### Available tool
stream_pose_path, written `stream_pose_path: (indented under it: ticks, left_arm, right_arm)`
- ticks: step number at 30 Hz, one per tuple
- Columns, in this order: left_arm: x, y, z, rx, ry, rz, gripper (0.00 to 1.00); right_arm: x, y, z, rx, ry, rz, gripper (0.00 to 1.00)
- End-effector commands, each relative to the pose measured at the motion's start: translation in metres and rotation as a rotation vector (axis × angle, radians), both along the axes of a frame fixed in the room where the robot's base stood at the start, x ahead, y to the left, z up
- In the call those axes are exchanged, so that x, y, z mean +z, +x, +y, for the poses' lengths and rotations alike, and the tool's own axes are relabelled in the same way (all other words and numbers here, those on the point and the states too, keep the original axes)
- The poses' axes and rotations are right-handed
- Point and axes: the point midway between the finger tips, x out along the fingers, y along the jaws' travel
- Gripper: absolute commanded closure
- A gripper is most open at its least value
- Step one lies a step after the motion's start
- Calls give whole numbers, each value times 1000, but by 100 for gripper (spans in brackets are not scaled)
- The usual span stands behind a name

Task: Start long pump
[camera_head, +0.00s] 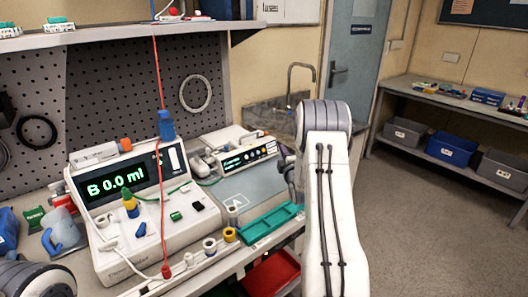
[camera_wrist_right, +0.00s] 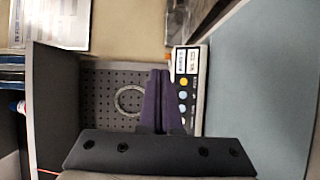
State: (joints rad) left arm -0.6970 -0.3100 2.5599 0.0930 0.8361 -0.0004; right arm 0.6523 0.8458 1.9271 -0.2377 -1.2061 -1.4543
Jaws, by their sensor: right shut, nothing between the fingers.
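The long, low pump (camera_head: 248,158) stands on the bench right of a bigger white pump. Its front has a green-lit display and a row of small coloured buttons. In the right wrist view its panel (camera_wrist_right: 187,60) stands upright, with the buttons below the display. My right gripper (camera_wrist_right: 160,72) is shut and empty, its dark fingers just beside the panel and partly overlapping its edge. Whether they touch it I cannot tell. In the head view my right gripper (camera_head: 291,172) is mostly hidden by my right arm, near the pump's right end. My left gripper is not in view.
The bigger pump (camera_head: 125,190) reads "B 0.0 ml". A red line (camera_head: 159,80) hangs in front of it. A green tray (camera_head: 270,222) lies at the bench front. A pegboard (camera_head: 110,95) stands behind, with a shelf above. The floor (camera_head: 440,220) at right is clear.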

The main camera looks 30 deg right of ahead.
Motion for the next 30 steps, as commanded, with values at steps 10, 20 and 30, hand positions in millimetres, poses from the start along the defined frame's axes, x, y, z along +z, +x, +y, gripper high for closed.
stream_pose_path:
  ticks: [10, 20, 30]
  left_arm:
    - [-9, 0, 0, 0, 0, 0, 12]
    - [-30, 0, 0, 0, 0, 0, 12]
    - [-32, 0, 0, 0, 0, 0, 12]
  right_arm:
    - [-20, 37, 4, 3, 1, 0, 100]
    - [-36, 71, 6, 1, 1, 0, 100]
    - [-36, 78, 7, 1, 2, 1, 100]
